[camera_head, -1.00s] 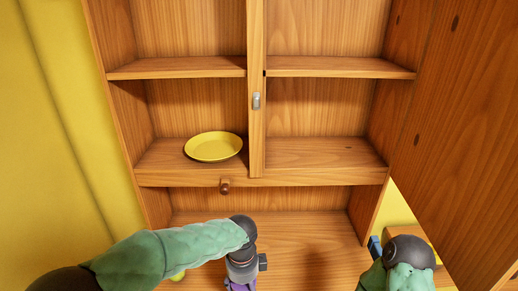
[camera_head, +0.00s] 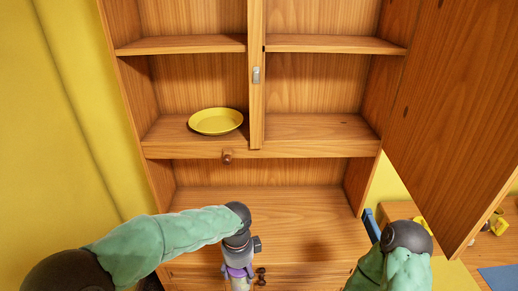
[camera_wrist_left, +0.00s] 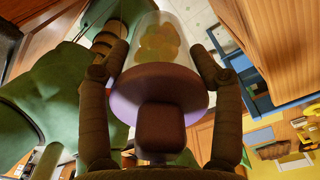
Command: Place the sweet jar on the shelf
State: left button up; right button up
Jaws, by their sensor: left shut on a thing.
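The sweet jar (camera_wrist_left: 155,45) is clear with yellow and orange sweets inside and a purple lid, seen close in the left wrist view. My left gripper (camera_wrist_left: 157,68) is shut on it, one finger on each side. In the head view my left gripper (camera_head: 240,258) is low in the middle, in front of the cupboard, with the purple lid of the jar (camera_head: 238,272) just below it. The wooden shelf unit (camera_head: 320,143) has several shelves. My right arm's wrist is at the lower right; its fingers do not show.
A yellow plate (camera_head: 216,121) lies on the middle shelf, left of the divider. The right side of that shelf and the wide lower board (camera_head: 290,205) are bare. An open wooden door (camera_head: 455,120) stands at the right. Small knobs stick out in front.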

pick_arm(q)
jog(key=shift+a+f+n, duration=0.3)
jog(key=shift+f+n, duration=0.05)
jog(key=shift+n, duration=0.05)
jog(key=a+f+n+b, duration=0.3)
jog(key=a+f+n, duration=0.3)
jog(key=n, duration=0.3)
jog(key=w+a+f+n+b, duration=0.1)
jog(key=a+f+n+b, duration=0.2)
jog(key=a+f+n, duration=0.3)
notch_tip(320, 180, down, 3)
jog(key=n, duration=0.4)
jog(key=shift+w+f, duration=0.15)
jog(key=shift+w, duration=0.05)
pick_arm(e)
notch_tip(320, 180, down, 6)
jog(key=shift+f, duration=0.15)
jog(key=shift+s, duration=0.1)
jog(key=c, duration=0.4)
pick_arm(q)
jog(key=shift+s+d, duration=0.1)
pick_arm(e)
jog(key=shift+s, duration=0.1)
